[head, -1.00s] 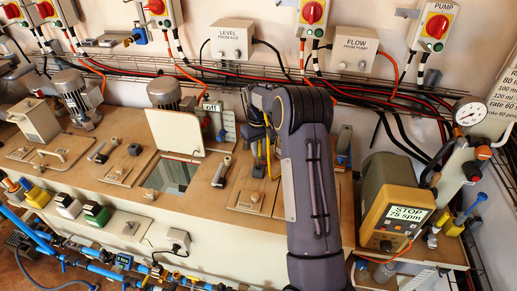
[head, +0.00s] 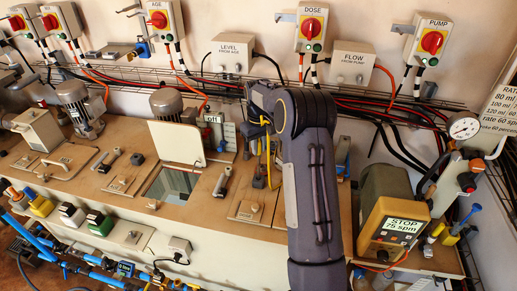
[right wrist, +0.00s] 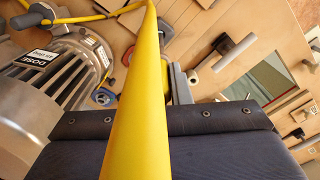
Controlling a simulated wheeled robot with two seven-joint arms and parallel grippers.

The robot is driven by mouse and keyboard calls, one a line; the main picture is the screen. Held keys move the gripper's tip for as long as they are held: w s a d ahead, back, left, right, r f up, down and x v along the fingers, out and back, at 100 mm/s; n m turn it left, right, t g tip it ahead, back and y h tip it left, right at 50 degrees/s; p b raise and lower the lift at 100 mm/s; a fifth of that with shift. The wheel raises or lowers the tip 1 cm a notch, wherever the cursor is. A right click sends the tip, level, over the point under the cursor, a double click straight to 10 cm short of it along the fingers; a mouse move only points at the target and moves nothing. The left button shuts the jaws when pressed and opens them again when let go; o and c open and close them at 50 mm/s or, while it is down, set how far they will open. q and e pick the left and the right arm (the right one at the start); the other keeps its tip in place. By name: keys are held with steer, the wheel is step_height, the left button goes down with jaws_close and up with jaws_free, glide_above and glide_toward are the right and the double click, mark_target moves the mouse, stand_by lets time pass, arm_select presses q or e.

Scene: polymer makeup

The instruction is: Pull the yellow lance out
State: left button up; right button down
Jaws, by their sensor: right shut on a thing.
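The yellow lance (right wrist: 138,110) is a long, smooth yellow tube. In the right wrist view it runs from the bottom edge up to the top middle, across the dark body of my right gripper. In the head view only a thin yellow part of the lance (head: 268,158) shows, just left of my right arm. My right gripper (head: 264,128) is shut on the lance above the wooden bench top. The arm hides much of this area in the head view, and the lance's lower end cannot be made out. My left gripper is not in view.
A grey dosing motor (right wrist: 62,80) stands close left of the lance in the wrist view. An open hatch (head: 172,184) with a raised white lid (head: 177,141) lies left of my arm. A pump with a display (head: 396,222) stands right. Cables and switch boxes line the wall.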

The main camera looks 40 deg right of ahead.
mark_target(259, 140)
steer(key=shift+r, duration=1.7)
